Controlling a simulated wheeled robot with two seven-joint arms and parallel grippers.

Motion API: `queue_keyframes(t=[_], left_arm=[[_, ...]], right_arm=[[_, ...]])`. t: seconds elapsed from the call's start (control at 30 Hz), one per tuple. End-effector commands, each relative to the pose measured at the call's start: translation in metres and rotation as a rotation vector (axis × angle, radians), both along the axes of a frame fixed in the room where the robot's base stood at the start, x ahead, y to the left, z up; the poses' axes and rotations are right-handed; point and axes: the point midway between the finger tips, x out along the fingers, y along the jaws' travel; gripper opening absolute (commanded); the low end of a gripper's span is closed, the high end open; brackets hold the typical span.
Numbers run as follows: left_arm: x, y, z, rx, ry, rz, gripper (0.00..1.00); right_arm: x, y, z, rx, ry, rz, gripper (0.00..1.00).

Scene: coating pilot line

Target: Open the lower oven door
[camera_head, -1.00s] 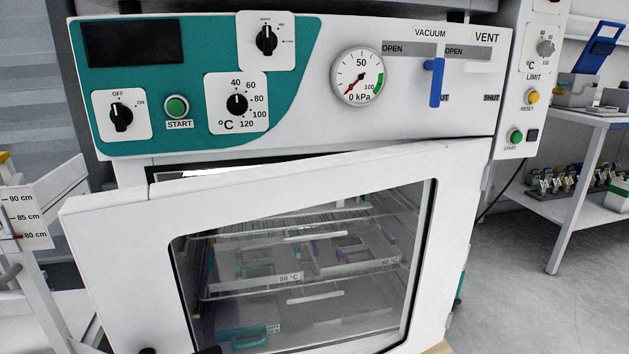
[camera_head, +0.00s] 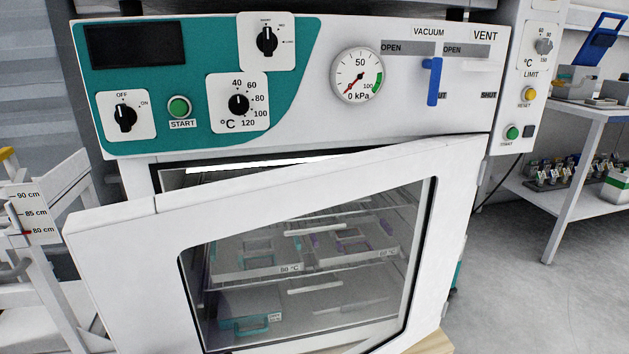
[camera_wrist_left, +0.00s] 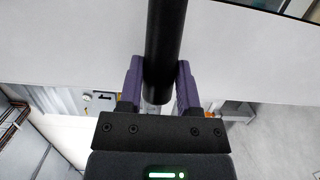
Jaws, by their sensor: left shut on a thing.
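The white oven door (camera_head: 127,262) with its large window stands ajar in the head view, its left side swung out toward me and its right side at the oven body. A gap shows above its top edge, with a bright strip inside. In the left wrist view, my left gripper (camera_wrist_left: 158,85) has its purple fingers on either side of a black bar handle (camera_wrist_left: 167,40) and is shut on it. The pale door face lies behind the bar. The handle and my left gripper are out of the head view. My right gripper is in neither view.
Trays (camera_head: 258,272) and a teal-handled box (camera_head: 250,318) show through the window. The control panel (camera_head: 305,95) is above the door. A white frame with a height scale (camera_head: 28,213) stands close at the left. A bench (camera_head: 575,185) stands right, with open floor before it.

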Motion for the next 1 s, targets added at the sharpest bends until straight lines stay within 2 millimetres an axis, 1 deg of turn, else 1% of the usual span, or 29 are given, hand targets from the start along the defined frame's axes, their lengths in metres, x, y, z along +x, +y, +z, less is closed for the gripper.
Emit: queue_keyframes(t=[0.03,0.6,1.0], left_arm=[[-0.003,-0.002,0.002,-0.004,0.002,0.004,0.0],[-0.035,-0.025,0.0,-0.003,0.003,0.05,0.0],[-0.039,-0.027,0.0,-0.001,0.002,0.057,0.0]], right_arm=[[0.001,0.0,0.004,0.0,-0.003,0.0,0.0],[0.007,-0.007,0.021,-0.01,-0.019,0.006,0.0],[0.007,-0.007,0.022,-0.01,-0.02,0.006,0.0]])
